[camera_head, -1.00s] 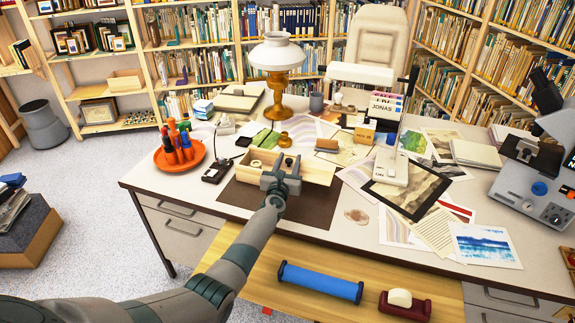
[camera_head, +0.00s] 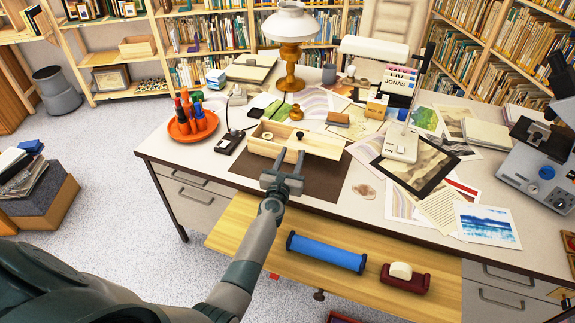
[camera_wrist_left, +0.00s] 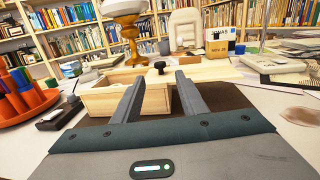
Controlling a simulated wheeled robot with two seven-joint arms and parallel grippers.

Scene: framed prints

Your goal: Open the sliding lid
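A light wooden box (camera_head: 265,148) stands on the dark desk mat (camera_head: 325,178). Its sliding lid (camera_head: 318,144) covers the right part and sticks out past the right end; the left part is uncovered, with a small round item (camera_head: 267,135) inside. A dark knob (camera_head: 300,134) stands on the lid. My left gripper (camera_head: 289,158) is open and empty in front of the box, apart from the lid's knob. In the left wrist view the knob (camera_wrist_left: 160,66) shows between the spread fingers (camera_wrist_left: 158,88), beyond their tips. My right gripper is not in view.
A brass lamp (camera_head: 290,55) stands behind the box. An orange dish of markers (camera_head: 193,125) and a black device (camera_head: 229,143) are to the left. A blue roll (camera_head: 327,252) and tape dispenser (camera_head: 405,277) lie on the front board.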

